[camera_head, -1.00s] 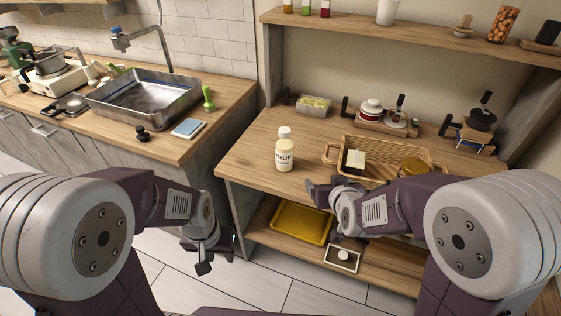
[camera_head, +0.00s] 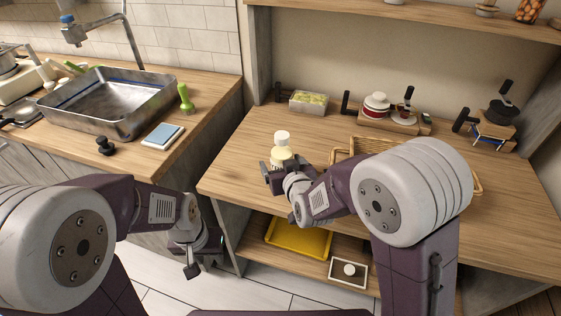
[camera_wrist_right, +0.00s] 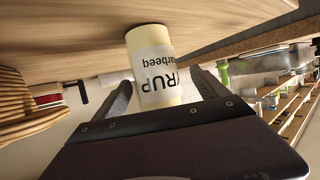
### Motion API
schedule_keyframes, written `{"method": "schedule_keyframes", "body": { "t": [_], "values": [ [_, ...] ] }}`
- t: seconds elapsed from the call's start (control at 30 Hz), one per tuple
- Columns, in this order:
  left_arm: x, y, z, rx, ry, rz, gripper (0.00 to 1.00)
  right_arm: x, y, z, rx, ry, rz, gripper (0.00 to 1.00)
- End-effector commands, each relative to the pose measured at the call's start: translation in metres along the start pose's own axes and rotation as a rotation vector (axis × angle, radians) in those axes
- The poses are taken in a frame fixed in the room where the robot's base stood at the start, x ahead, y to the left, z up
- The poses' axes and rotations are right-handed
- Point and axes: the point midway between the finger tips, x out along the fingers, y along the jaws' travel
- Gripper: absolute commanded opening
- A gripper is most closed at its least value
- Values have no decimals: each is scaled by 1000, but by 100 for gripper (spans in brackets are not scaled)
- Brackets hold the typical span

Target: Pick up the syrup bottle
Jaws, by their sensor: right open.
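The syrup bottle (camera_head: 280,155), pale cream with a white cap, stands upright near the left front of the wooden counter (camera_head: 235,178). My right gripper (camera_head: 272,177) is right at its near side and hides its lower part in the head view. In the right wrist view the bottle (camera_wrist_right: 152,65) shows upside down with its label facing the camera, between the two spread fingers of the right gripper (camera_wrist_right: 163,85). Gaps show beside it, so the jaws are open around it. My left gripper (camera_head: 198,258) hangs low, away from the bottle, in front of the cabinets.
A wicker basket (camera_head: 372,146) stands to the right, mostly hidden by my right arm. A clear box (camera_head: 309,102), a red-and-white jar (camera_head: 376,104) and a dark pot (camera_head: 501,111) stand at the back. A yellow tray (camera_head: 298,240) lies on the lower shelf. The counter left of the bottle is clear.

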Motion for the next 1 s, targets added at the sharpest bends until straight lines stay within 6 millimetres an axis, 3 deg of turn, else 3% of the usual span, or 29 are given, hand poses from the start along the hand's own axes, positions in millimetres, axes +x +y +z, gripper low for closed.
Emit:
{"method": "schedule_keyframes", "body": {
  "t": [0.3,0.57,0.83,0.87,1.0],
  "values": [
    [0,0,0,0,0,0,36,47,4,-2,-1,-2,1,84],
    [0,0,0,0,0,0,36,51,4,-2,-1,0,0,81],
    [0,0,0,0,0,0,36,51,4,-2,0,0,0,6],
    [0,0,0,0,0,0,36,51,4,-2,0,0,0,0],
    [0,0,0,0,0,0,36,50,4,-4,0,3,0,0]
  ]
}}
